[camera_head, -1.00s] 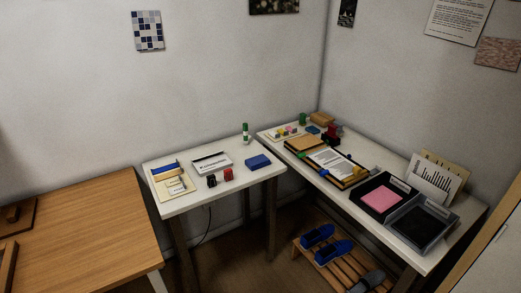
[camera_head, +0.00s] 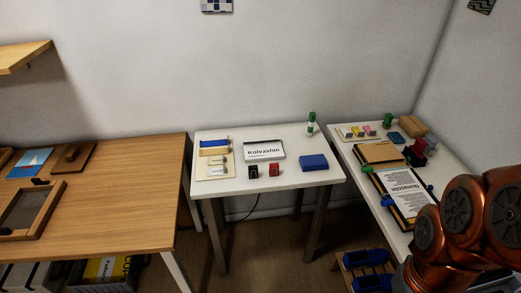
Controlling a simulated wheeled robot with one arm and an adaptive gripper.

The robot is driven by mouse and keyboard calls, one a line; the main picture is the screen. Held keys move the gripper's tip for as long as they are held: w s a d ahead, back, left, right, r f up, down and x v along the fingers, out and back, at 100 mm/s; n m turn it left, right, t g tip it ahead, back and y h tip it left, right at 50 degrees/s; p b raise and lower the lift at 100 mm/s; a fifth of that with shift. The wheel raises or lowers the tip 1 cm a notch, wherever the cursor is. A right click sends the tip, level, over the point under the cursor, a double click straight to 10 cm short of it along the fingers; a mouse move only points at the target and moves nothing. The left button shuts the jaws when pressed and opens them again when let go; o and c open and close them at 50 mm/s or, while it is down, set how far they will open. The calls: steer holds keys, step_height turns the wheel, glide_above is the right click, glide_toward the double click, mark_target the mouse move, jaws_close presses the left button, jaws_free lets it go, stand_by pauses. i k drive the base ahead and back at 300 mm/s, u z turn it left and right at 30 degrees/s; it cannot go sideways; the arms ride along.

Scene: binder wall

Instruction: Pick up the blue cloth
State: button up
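A folded blue piece (camera_head: 313,163), which looks like the blue cloth, lies flat near the right end of the small white table (camera_head: 285,183). It is too small to tell its material for sure. Nothing covers it. Part of my arm shows at the lower right, in front of the right-hand table, but my gripper is out of view.
On the white table are a name plate (camera_head: 264,150), small black (camera_head: 254,172) and red (camera_head: 274,170) items, a green-capped glue stick (camera_head: 311,124) and papers (camera_head: 215,168). A wooden table (camera_head: 120,200) stands left. A right-hand table holds a clipboard (camera_head: 403,192).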

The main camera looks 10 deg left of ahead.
mark_target(315, 162)
steer(key=u, duration=0.75)
steer(key=i, duration=1)
steer(key=u, duration=0.55)
